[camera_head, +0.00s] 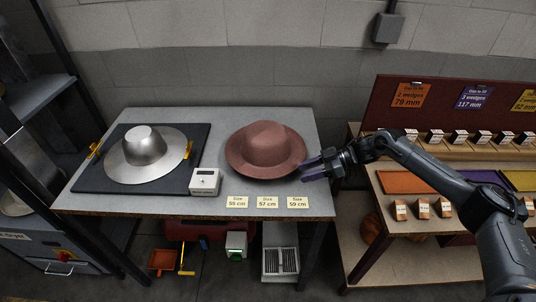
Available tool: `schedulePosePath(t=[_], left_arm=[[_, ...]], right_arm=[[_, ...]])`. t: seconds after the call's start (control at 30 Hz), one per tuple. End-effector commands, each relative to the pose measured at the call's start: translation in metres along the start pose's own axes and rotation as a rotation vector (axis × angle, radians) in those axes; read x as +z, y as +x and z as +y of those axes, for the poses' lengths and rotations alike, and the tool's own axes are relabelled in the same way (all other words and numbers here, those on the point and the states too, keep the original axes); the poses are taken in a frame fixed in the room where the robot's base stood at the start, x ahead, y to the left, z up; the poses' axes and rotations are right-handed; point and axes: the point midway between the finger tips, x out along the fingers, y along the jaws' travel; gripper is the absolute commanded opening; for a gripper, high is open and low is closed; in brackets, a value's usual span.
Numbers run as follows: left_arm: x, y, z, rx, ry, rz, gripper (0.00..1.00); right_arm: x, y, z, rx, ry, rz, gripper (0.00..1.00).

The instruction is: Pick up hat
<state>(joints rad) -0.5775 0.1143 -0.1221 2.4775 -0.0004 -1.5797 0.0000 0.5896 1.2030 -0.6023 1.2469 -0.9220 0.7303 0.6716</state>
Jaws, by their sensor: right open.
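A dusty-pink brimmed hat (266,148) rests upright on the grey table (215,124), right of the middle. My right gripper (304,168) reaches in from the right at the hat's right brim edge. Its fingers are open and lie at or just beside the brim; I cannot tell whether they touch it or straddle it. My left gripper is not in view.
A silver metal hat form (146,154) sits on a dark board (90,180) at the table's left. A small white box (205,182) and size cards (267,202) lie at the front. A shelf with wedge blocks (434,136) stands right.

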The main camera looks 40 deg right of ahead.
Motion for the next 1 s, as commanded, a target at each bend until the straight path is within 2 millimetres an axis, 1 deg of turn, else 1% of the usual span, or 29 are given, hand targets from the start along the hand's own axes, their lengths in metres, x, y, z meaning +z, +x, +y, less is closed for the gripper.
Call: schedulePosePath(t=[0.03,0.17,0.27,0.37,0.6,0.87,1.0], left_arm=[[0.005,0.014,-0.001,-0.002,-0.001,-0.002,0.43],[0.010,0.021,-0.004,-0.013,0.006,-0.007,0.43],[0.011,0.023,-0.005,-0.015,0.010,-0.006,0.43],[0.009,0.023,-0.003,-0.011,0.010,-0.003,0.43],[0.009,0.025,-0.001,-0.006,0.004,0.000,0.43],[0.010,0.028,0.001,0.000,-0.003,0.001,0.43],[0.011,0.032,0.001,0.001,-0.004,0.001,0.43]], right_arm=[[0.000,-0.001,0.007,0.014,-0.021,0.007,0.45],[-0.012,-0.004,0.015,0.032,-0.050,0.021,0.45],[-0.017,0.001,0.017,0.033,-0.058,0.029,0.45],[-0.018,0.011,0.017,0.032,-0.058,0.030,0.45],[-0.018,0.043,0.018,0.033,-0.058,0.030,0.45],[-0.018,0.058,0.019,0.034,-0.058,0.030,0.45],[-0.017,0.073,0.021,0.032,-0.058,0.031,0.45]])
